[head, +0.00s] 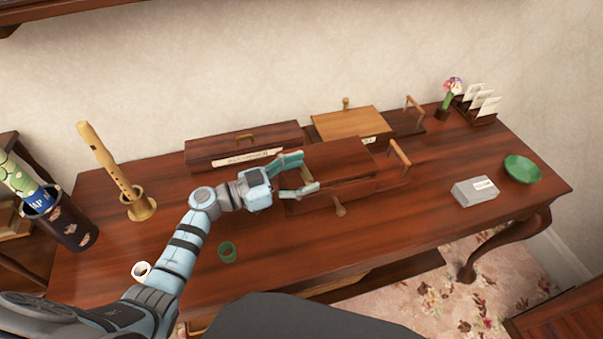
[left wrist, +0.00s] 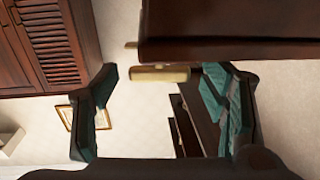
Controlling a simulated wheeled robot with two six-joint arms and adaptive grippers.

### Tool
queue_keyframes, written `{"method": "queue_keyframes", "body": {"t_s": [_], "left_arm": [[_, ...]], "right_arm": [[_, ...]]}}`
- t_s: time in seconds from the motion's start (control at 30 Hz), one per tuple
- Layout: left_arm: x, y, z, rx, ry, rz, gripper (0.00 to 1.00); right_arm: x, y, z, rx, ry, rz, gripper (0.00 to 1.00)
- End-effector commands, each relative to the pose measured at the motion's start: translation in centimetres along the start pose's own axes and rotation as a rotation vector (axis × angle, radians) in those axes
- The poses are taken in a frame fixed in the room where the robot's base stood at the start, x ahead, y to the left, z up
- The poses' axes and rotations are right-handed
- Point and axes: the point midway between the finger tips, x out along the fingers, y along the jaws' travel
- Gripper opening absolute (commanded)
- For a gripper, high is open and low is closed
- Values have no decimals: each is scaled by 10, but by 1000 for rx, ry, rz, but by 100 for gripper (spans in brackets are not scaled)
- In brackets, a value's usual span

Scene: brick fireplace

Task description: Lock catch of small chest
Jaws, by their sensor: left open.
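A small dark red-brown wooden chest (head: 338,158) sits mid-table, with a light wooden bar handle (head: 399,152) at its right. A pale wooden peg (head: 339,209), which looks like a catch, sticks out from its front. My left gripper (head: 308,173) is open at the chest's left end, one finger over the top side and one near the front. In the left wrist view, a dark wooden body (left wrist: 230,38) fills the top right, and a pale peg-like piece (left wrist: 160,74) shows between the spread fingers. I cannot tell whether they touch it. My right gripper is not in view.
Behind are a long box (head: 244,146) and a box with a light lid (head: 350,122). A grey box (head: 475,191) and green bowl (head: 522,169) stand right. The table's front middle is clear.

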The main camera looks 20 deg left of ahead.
Motion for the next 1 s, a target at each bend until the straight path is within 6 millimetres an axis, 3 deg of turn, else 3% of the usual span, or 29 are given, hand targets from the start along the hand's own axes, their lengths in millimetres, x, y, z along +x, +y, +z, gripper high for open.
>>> {"method": "queue_keyframes", "body": {"t_s": [0.23,0.53,0.8,1.0], "left_arm": [[0,0,0,0,-1,-1,65],[0,0,0,0,-1,-2,18],[0,-3,1,1,-1,126,18],[0,-2,1,0,-2,128,18]], "right_arm": [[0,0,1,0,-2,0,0],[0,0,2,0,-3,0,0],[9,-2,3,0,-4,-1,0],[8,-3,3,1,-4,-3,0]]}}
